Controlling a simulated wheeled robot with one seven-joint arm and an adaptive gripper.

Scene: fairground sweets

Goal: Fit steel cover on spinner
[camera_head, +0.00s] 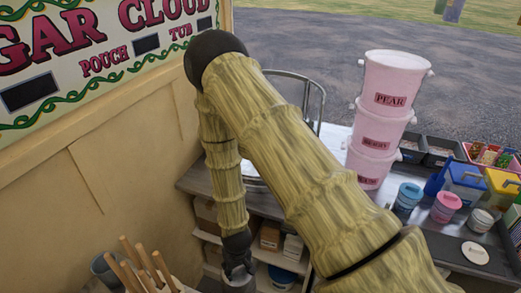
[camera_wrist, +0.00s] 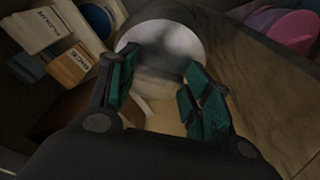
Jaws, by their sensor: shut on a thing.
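My gripper (camera_head: 238,268) is low in front of the counter, at the shelf openings below the counter top. In the wrist view its green-padded fingers (camera_wrist: 160,62) are shut on a round grey metal piece, which looks like the steel cover (camera_wrist: 165,38). Its pale round face points towards the camera, and its lower part is in shadow. The spinner (camera_head: 250,172) stands on the counter, mostly hidden behind my arm. Only a bit of its pale bowl and a tall steel hoop (camera_head: 318,100) show. The spinner is above and behind my gripper.
Shelves with boxes (camera_head: 270,234) surround my gripper closely; labelled boxes (camera_wrist: 48,30) and a wooden panel (camera_wrist: 265,85) flank it. Wooden sticks (camera_head: 150,265) stand at lower left. Stacked pink tubs (camera_head: 388,75), small tubs and bins crowd the counter's right. A yellow wall (camera_head: 110,170) is left.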

